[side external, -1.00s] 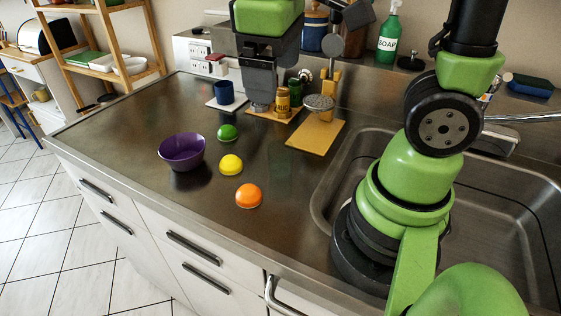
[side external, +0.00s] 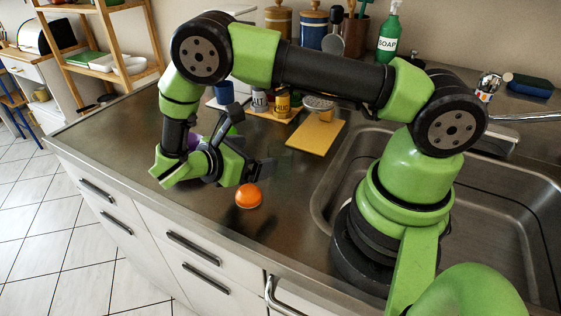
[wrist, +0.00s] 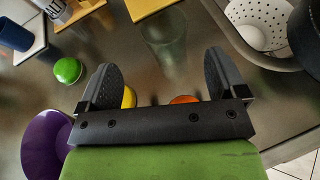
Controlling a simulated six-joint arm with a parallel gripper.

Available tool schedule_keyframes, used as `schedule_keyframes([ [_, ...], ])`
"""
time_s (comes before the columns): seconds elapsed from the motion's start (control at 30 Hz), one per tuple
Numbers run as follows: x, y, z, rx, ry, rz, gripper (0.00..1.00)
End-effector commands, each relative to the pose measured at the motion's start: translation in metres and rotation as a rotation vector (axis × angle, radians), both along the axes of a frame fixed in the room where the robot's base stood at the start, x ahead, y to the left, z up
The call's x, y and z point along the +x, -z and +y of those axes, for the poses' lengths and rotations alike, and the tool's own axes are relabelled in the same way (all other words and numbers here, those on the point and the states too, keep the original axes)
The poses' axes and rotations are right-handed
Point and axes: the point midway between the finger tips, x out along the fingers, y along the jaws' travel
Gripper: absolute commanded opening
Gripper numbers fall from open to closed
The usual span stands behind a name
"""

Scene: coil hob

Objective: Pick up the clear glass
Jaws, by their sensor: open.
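The clear glass (wrist: 165,42) is see-through and shows at the top middle of the wrist view, on the dark counter just beyond my fingertips. My gripper (wrist: 161,64) is open and empty; its two fingers stand either side of a gap facing the glass. The glass looks apart from both fingers. In the side view my gripper (side external: 254,145) is low over the counter, turned sideways and pointing right, just above the orange ball. I cannot make out the glass clearly in the side view.
An orange ball (side external: 249,196) and a yellow ball (wrist: 128,97) lie close under my gripper. A purple bowl (wrist: 45,143) and green ball (wrist: 68,70) are to the left. A white colander (wrist: 252,36) is at right.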

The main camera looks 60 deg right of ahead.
Motion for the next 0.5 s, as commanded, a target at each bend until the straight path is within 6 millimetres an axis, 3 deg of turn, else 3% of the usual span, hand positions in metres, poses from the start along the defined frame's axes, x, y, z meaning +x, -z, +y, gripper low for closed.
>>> schedule_keyframes([
  [0.1, -0.006, 0.007, -0.018, 0.0, 0.005, 0.003, 0.9],
  [0.5, -0.023, 0.032, -0.054, 0.003, 0.007, 0.004, 0.9],
])
